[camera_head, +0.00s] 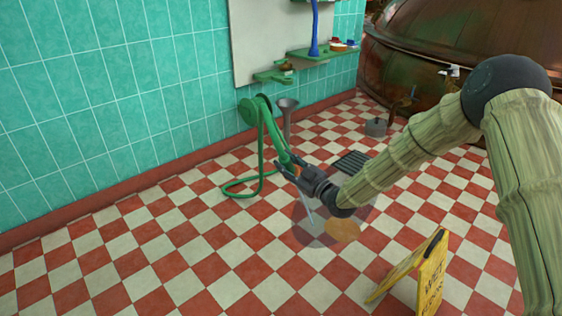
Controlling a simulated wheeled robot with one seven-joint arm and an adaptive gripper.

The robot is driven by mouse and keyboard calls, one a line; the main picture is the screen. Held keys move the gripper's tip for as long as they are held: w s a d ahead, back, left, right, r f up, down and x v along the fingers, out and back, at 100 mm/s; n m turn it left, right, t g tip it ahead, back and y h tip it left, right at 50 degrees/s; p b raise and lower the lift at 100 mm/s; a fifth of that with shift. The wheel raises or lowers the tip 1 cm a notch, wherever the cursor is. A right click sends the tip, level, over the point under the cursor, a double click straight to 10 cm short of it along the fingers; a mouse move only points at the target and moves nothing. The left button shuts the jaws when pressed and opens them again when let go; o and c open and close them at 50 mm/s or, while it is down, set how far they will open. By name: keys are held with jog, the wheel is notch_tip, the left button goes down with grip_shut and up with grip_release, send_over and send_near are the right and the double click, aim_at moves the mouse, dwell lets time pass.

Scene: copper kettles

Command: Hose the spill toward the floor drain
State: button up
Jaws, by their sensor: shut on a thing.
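My gripper (287,168) is shut on the end of the green hose (267,172), above the checkered floor. The hose loops over the floor and up to a green holder on the tiled wall. A thin pale streak (308,207), seemingly water, runs down from near the gripper to the floor. An orange-brown spill (342,229) lies below and right of my gripper, at the edge of a faint, darker round patch (305,232). The dark slatted floor drain (352,162) is farther back, right of my gripper. My gripper partly hides the hose end.
A yellow wet-floor sign (432,277) stands at the front right. A grey funnel-shaped thing (287,106) is by the wall. A large copper kettle (425,50) and a grey round object (376,127) are at the back right. Floor at the front left is clear.

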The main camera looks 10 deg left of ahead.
jog(key=shift+s+d, duration=2.55)
jog(key=shift+d, duration=3.95)
jog(key=shift+w+d, duration=2.1)
jog(key=shift+w, duration=2.9)
jog(key=w+a+b, duration=0.1)
jog(key=w+a, duration=0.3)
jog(key=a, duration=0.7)
jog(key=w+a+b, duration=0.1)
jog(key=w+a, duration=0.4)
jog(key=a, duration=0.6)
jog(key=shift+a+b, duration=0.15)
jog(key=shift+b, duration=0.2)
